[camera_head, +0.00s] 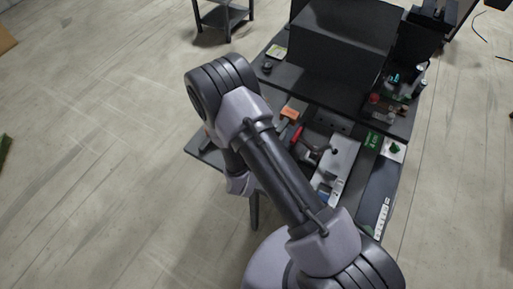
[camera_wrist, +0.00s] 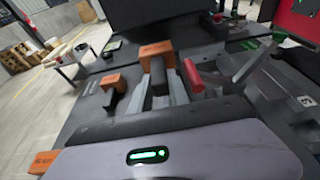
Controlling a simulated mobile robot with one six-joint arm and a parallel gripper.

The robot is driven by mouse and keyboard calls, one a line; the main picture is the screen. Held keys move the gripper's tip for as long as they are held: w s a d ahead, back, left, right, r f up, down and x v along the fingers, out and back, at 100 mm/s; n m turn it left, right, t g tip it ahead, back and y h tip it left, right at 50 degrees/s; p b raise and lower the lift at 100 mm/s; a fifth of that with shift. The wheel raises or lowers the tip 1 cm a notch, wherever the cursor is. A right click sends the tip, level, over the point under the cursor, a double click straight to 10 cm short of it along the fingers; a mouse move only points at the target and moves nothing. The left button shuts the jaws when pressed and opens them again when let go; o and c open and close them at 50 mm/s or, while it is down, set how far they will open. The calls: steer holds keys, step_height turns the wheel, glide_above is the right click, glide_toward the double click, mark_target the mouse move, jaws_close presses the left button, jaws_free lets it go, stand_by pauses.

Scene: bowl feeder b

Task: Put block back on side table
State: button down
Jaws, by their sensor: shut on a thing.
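My gripper (camera_wrist: 160,92) shows at the middle of the wrist view, its grey fingers shut on the black peg of an orange block (camera_wrist: 155,49). The block is just beyond the fingertips; I cannot tell whether it touches the surface below. An orange block also shows right of my arm in the head view (camera_head: 289,113), where my arm hides the gripper. A second orange block with a black peg (camera_wrist: 113,82) stands on the dark tabletop (camera_wrist: 88,112) to the left. Another orange block (camera_wrist: 42,162) is at the lower left. I cannot tell which surface is the side table.
A red cylindrical handle (camera_wrist: 193,75) is close to the right of the held block. A large black box (camera_head: 340,45) stands at the back. Tools and small parts crowd the right side. Open floor (camera_head: 90,150) lies to the left.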

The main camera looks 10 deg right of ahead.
step_height(320, 180, down, 5)
steer(key=shift+f+b, duration=0.2)
steer(key=shift+b, duration=0.9)
steer(key=shift+s+a+f, duration=0.1)
steer(key=shift+a+f, duration=0.1)
steer(key=shift+a, duration=0.15)
steer(key=s+a, duration=0.2)
steer(key=a, duration=0.2)
steer(key=s+a+f+b, duration=0.1)
steer(key=a, duration=0.4)
steer(key=s+a+b, duration=0.1)
steer(key=s+a, duration=0.1)
steer(key=a, duration=0.3)
steer(key=shift+s+a+f, duration=0.15)
steer(key=shift+s, duration=0.15)
step_height(320, 180, down, 4)
steer(key=shift+r+b, duration=0.15)
steer(key=shift+b, duration=0.7)
steer(key=shift+r, duration=0.15)
steer(key=c, duration=1.7)
jaws_free()
steer(key=shift+f, duration=0.2)
steer(key=o, duration=0.4)
steer(key=shift+o, duration=0.2)
